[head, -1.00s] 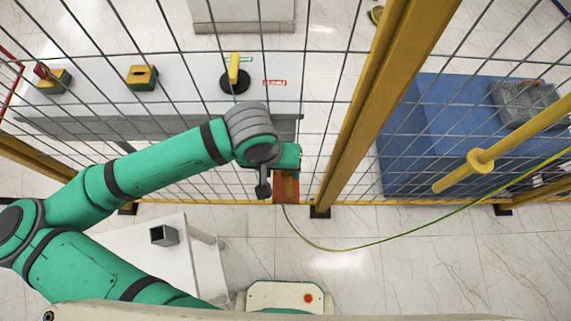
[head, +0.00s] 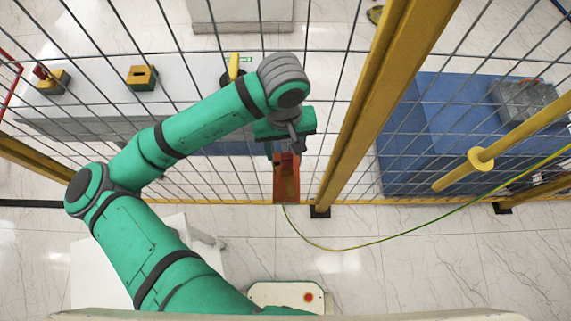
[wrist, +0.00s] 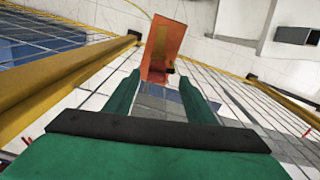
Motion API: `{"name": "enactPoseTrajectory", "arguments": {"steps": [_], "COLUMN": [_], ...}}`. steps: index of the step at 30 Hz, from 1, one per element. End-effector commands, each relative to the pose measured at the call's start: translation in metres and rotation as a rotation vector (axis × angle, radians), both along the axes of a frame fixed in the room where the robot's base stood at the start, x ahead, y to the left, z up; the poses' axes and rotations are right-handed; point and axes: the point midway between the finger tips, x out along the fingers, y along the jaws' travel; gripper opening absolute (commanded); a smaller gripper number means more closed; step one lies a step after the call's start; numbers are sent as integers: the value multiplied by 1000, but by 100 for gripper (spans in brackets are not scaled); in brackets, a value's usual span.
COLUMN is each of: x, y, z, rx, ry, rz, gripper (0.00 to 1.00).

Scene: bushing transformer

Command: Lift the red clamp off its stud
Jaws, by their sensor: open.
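An orange-red plate (head: 287,190) stands at the fence's foot in the head view, with a darker red block, probably the clamp (head: 286,163), near its upper end. The wrist view shows the orange plate (wrist: 164,40) beyond the fingertips, with a small dark part and red piece at its near end; clamp and stud are hard to tell apart there. My gripper (wrist: 160,88) is open, its two green fingers spread with nothing between them. The plate's near end lies ahead of the gap between the fingertips.
A wire fence with a yellow post (head: 365,100) stands close right of my gripper. A yellow-green cable (head: 350,249) runs from the plate across the floor to the right. Beyond the fence are a grey bench and a blue block (head: 440,130). A white table (head: 90,275) is lower left.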

Motion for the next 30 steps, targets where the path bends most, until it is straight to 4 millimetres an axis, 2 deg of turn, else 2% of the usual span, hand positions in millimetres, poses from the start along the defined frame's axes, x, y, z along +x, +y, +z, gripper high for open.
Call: {"name": "enactPoseTrajectory", "arguments": {"steps": [2, 10, 17, 25, 30], "x": [0, 0, 0, 1, 1], "y": [0, 0, -1, -5, -6], "z": [-4, -42, -57, -92, -105], "rx": [3, 4, 3, 4, 4], "ry": [4, 5, 2, 4, 2], "rz": [1, 3, 2, 4, 1], "gripper": [50, 50, 50, 50, 50]}}
